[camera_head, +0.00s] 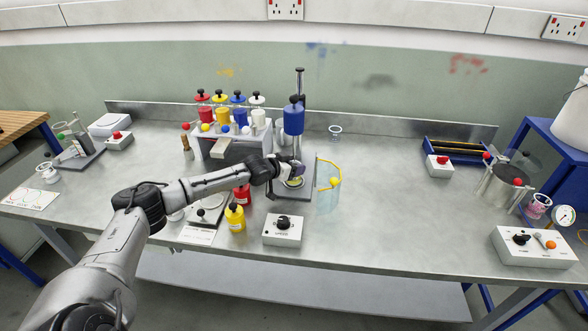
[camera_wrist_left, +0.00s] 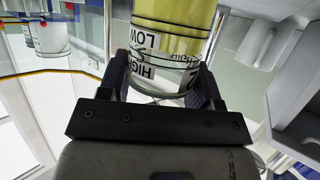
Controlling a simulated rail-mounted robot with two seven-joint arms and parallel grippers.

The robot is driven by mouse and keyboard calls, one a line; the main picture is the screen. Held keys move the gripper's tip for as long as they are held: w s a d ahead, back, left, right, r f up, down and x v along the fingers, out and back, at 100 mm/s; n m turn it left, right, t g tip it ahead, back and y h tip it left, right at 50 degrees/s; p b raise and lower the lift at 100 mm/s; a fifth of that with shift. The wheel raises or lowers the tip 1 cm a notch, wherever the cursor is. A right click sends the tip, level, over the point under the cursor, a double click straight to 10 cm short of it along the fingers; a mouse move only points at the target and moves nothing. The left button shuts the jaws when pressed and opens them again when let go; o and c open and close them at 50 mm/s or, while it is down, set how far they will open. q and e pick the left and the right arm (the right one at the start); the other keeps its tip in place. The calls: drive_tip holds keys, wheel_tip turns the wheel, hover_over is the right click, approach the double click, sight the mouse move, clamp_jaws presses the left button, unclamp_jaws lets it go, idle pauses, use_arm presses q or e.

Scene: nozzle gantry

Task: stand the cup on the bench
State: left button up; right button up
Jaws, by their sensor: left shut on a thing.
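My left gripper (camera_head: 289,172) is shut on the cup (camera_head: 294,182), at the gantry below the blue reservoir (camera_head: 293,120). In the left wrist view the cup (camera_wrist_left: 172,45) is clear, with yellow contents and LOW and HIGH marks, between the two fingers of the gripper (camera_wrist_left: 165,88). The gripper hides much of the cup in the head view. I cannot tell whether the cup's base touches the gantry's plate. The bench (camera_head: 400,225) is a grey metal top. My right gripper is not in view.
A clear curved shield (camera_head: 328,195) with a yellow edge stands just right of the gripper. A control box (camera_head: 284,230) with a black knob, a yellow bottle (camera_head: 235,217) and a red bottle (camera_head: 242,194) are near the arm.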

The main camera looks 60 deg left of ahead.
use_arm(q)
drive_tip(key=shift+w+f, duration=0.15)
drive_tip(key=shift+f, duration=0.25)
drive_tip(key=shift+f, duration=0.1)
drive_tip(key=o, duration=1)
